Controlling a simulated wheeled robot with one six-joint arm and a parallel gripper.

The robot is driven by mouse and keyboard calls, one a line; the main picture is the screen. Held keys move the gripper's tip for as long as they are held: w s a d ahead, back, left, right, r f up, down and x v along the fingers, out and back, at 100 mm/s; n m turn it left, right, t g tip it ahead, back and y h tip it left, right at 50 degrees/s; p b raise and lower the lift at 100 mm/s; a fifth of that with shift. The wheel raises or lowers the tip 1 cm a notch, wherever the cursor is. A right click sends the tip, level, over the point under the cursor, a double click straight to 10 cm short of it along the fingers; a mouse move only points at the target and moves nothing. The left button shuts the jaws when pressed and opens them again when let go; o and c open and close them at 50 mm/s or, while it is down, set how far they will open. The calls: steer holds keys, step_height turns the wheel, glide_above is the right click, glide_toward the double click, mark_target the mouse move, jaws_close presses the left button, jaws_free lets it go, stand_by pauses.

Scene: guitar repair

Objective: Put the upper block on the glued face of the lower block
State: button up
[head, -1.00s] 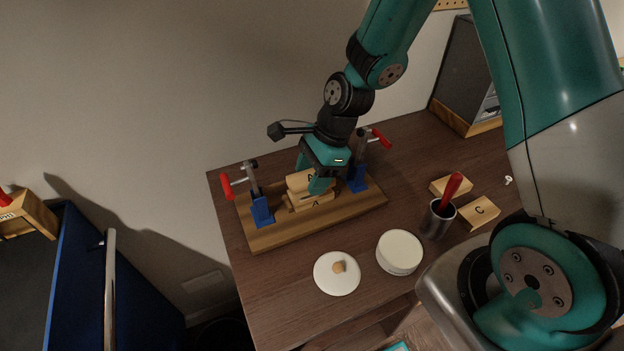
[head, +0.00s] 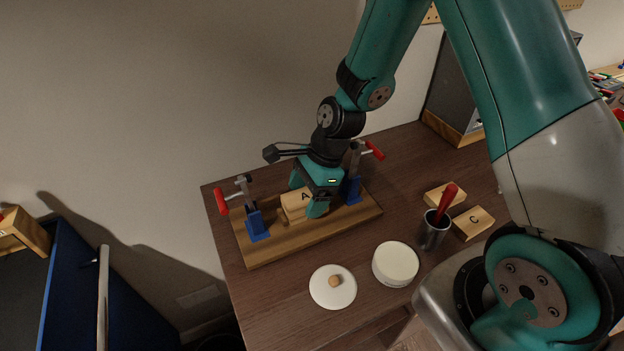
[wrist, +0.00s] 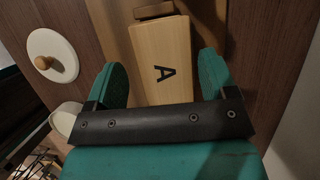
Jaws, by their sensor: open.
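The upper block (head: 293,204), pale wood marked A, lies flat on the wooden board of the clamping fixture, seemingly on top of the lower block. The lower block and its glued face are almost wholly hidden beneath it, so I cannot tell how exactly the edges line up. In the wrist view the upper block (wrist: 160,50) lies between the two green fingers, with a gap to each side. My gripper (head: 307,194) is open around the block, pointing down; it also shows in the wrist view (wrist: 162,77).
Blue clamps with red handles, left (head: 257,224) and right (head: 352,190), flank the blocks on the board (head: 330,228). A white lid (head: 333,288), a white jar (head: 396,264), a metal cup (head: 434,232) and block C (head: 474,222) stand nearer. The table's front left is clear.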

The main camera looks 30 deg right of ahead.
steer(key=v, duration=1.2)
steer(key=s+a+r+n, duration=0.4)
steer(key=s+n, duration=0.5)
steer(key=n, duration=0.3)
steer(key=s+a+r+n, duration=0.5)
steer(key=s+r+n, duration=0.2)
steer(key=n, duration=0.6)
steer(key=s, duration=0.2)
steer(key=shift+s+b, duration=0.3)
steer(key=shift+b, duration=0.05)
